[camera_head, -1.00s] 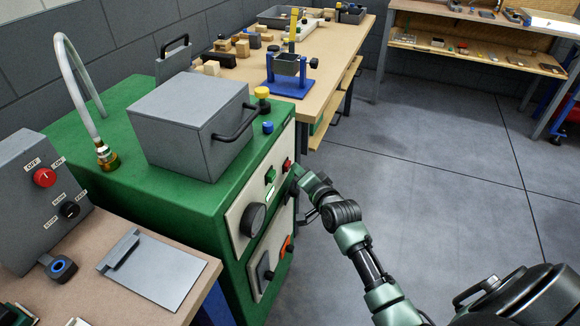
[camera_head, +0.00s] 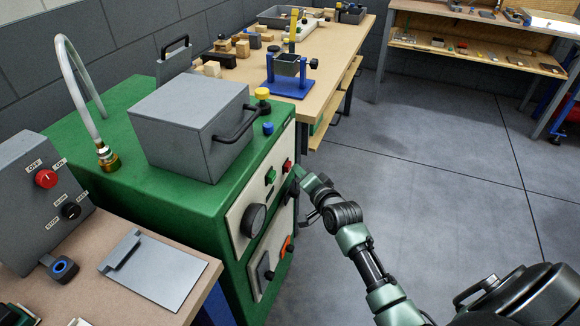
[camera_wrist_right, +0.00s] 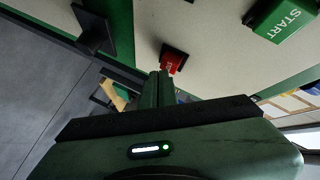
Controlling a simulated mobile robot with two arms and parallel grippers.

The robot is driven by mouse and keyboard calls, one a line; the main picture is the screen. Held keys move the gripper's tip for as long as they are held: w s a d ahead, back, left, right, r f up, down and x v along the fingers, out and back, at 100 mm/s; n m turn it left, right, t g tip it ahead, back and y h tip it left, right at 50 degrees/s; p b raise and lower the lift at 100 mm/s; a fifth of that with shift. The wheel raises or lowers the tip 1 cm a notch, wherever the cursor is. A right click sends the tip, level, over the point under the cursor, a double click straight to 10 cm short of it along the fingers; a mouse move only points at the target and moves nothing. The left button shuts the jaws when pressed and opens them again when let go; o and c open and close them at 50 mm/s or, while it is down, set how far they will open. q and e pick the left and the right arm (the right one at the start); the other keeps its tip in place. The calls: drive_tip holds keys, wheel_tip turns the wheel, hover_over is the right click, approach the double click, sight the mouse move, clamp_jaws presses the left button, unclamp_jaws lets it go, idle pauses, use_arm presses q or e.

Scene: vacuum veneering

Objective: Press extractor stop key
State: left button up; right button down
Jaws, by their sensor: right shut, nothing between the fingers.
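The red stop key (camera_head: 287,165) is on the cream front panel of the green machine. It also shows in the right wrist view (camera_wrist_right: 175,59), partly behind my fingertips. My right gripper (camera_head: 298,173) is at the panel beside this key. In the wrist view its closed fingers (camera_wrist_right: 159,74) point at the key's lower edge and hold nothing. I cannot tell whether they touch it. The green START key (camera_head: 270,176) is left of the red key; it is large in the wrist view (camera_wrist_right: 284,20). My left gripper is out of view.
The machine (camera_head: 196,208) carries a grey lidded box (camera_head: 190,130) with a black handle. A black knob (camera_head: 252,221) is lower on the panel. A workbench (camera_head: 320,75) with blocks stands behind. Open floor (camera_head: 430,180) lies to the right.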

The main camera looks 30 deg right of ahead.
drive_tip(key=shift+s+d, duration=0.35)
drive_tip(key=shift+s+d+p, duration=0.65)
drive_tip(key=shift+s+d, duration=0.95)
drive_tip(key=shift+s, duration=0.3)
drive_tip(key=s+a+f+n+g, duration=0.2)
drive_tip(key=s+f, duration=0.4)
drive_tip(key=f, duration=0.5)
drive_tip(key=s+a+f+n+g, duration=0.25)
drive_tip(key=s+f, duration=0.35)
drive_tip(key=f, duration=0.4)
drive_tip(key=s+a+f+n+g, duration=0.25)
drive_tip(key=s+f, duration=0.35)
drive_tip(key=f, duration=0.5)
drive_tip(key=s+a+f+n+g, duration=0.2)
drive_tip(key=s+f, duration=0.3)
drive_tip(key=s, duration=0.5)
drive_tip(key=s+a+f+n+g, duration=0.3)
drive_tip(key=s+f, duration=0.2)
drive_tip(key=s, duration=0.6)
drive_tip(key=s+a+f+n+g+y, duration=0.1)
drive_tip(key=s+f, duration=0.4)
drive_tip(key=s, duration=0.6)
drive_tip(key=shift+s+a+n+g, duration=0.25)
drive_tip(key=shift+a+n+g, duration=0.45)
drive_tip(key=shift+a+n, duration=0.25)
